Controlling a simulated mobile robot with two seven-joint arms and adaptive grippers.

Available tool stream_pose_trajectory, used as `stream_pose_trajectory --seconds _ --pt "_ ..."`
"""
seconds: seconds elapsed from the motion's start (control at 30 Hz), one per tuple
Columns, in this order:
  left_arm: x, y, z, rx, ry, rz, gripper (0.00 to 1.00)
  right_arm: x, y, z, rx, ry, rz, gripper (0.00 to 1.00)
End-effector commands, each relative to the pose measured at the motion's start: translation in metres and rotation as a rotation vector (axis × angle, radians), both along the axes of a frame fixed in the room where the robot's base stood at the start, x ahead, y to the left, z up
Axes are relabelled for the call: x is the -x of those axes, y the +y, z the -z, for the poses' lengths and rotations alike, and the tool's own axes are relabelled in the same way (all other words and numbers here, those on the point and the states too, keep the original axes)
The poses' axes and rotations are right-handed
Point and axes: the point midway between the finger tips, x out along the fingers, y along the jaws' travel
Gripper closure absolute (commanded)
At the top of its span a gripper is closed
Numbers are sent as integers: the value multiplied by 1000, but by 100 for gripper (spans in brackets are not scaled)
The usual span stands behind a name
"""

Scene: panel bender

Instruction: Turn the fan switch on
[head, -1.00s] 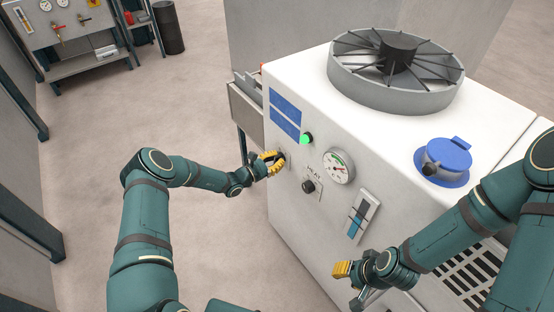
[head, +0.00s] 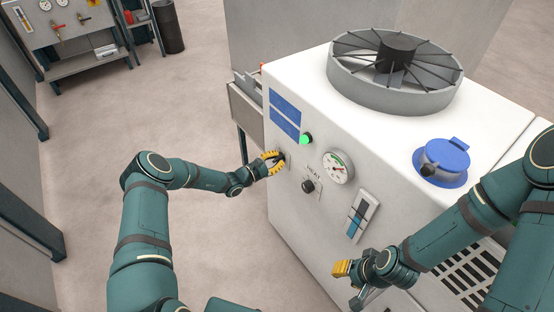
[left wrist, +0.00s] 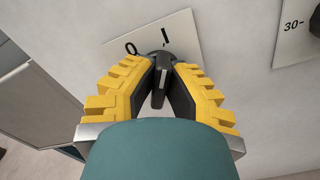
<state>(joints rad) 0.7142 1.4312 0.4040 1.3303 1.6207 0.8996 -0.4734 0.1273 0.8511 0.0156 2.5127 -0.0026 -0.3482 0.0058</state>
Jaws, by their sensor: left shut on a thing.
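The fan switch is a black knob (left wrist: 160,80) on a white plate (left wrist: 185,28) marked 0 and I. In the left wrist view the knob stands nearly upright, its upper end close to the I mark. My left gripper (head: 279,160) is at the front panel of the white machine. Its yellow, black-padded fingers (left wrist: 160,88) are shut on the knob from both sides. In the head view the fingers mostly hide the switch. My right gripper (head: 345,280) is low in front of the machine, touching nothing visible; its finger gap is unclear.
The white machine (head: 300,215) carries a large grey fan (head: 395,72) on top. Its front has a lit green lamp (head: 306,139), a HEAT knob (head: 308,186), a gauge (head: 338,167) and a blue level indicator (head: 362,216). The floor to the left is clear.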

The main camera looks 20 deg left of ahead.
Motion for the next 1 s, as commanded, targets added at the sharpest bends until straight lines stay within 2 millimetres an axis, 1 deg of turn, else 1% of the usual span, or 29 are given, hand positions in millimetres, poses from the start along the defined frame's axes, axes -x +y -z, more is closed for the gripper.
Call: stream_pose_trajectory --seconds 0.13,0.2,0.23,0.53,0.67,0.77,1.0 --pt "-1 -1 -3 1 -5 0 100 0 0 0 0 0 0 61" --pt "-1 -1 -3 2 -4 0 70 0 0 0 0 0 0 61" --pt "-1 -1 -2 2 -4 0 60 0 0 0 0 0 0 61" --pt "0 0 -1 2 0 0 59 0 0 0 0 0 0 61" --pt "5 5 0 1 1 0 59 0 0 0 0 0 0 61" --pt "16 14 0 1 2 -1 59 0 0 0 0 0 0 61" --pt "55 44 -1 1 0 -2 59 0 0 0 0 0 0 61"
